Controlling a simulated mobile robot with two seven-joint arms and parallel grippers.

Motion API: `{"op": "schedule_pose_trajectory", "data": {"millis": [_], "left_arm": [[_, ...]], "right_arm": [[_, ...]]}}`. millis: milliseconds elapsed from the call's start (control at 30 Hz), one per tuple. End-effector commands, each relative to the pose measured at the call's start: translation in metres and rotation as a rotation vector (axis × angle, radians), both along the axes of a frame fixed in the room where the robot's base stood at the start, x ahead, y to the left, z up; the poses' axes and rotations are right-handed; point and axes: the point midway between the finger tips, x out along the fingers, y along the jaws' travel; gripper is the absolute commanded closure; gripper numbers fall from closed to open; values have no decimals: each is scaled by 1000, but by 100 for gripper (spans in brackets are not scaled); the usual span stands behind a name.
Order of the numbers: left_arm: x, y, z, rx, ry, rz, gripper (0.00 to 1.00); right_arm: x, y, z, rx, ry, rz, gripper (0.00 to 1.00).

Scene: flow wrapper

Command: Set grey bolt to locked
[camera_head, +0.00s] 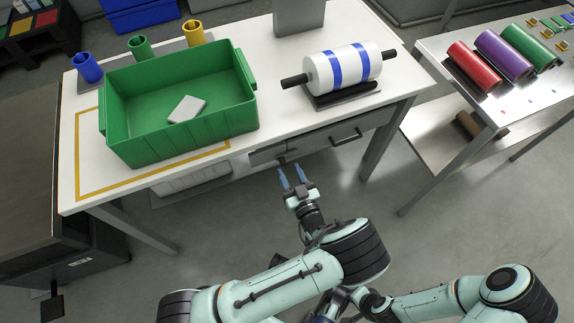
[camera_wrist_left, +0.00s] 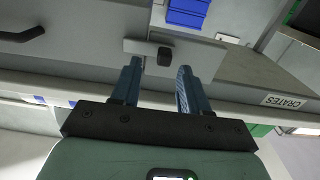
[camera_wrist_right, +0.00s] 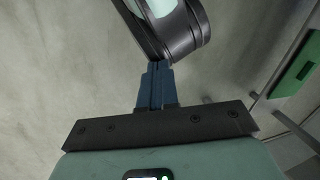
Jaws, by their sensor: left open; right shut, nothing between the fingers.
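The grey bolt (camera_wrist_left: 175,50) shows in the left wrist view as a grey plate with a dark knob (camera_wrist_left: 165,57) on the table's front. In the head view the knob (camera_head: 282,161) is small, at the left end of the drawer front. My left gripper (camera_head: 291,176) is open in front of it. In the left wrist view its two blue fingers (camera_wrist_left: 160,72) point at the plate, with the knob between them in the picture; I cannot tell whether they touch it. My right gripper (camera_wrist_right: 157,68) is shut and empty in the right wrist view, with one of my arm links beyond it.
The white table (camera_head: 230,49) carries a green crate (camera_head: 185,142) and a white roll with blue bands (camera_head: 327,70) on a dark stand. A drawer handle (camera_head: 346,137) sticks out right of the bolt. A second table with coloured rolls (camera_head: 505,54) stands at the right.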

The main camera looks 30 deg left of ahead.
Motion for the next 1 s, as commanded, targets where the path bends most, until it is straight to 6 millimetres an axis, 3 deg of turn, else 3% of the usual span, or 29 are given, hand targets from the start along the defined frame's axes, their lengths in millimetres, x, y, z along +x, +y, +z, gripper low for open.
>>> {"op": "schedule_pose_trajectory", "data": {"millis": [200,433,1000], "left_arm": [[-33,-40,1,0,1,-5,55],[-58,-70,1,-1,-1,-5,55],[-66,-78,0,-1,-1,-2,55]], "right_arm": [[-8,4,7,11,21,10,100],[-13,6,11,17,35,15,100],[-14,7,11,18,39,16,100]]}}
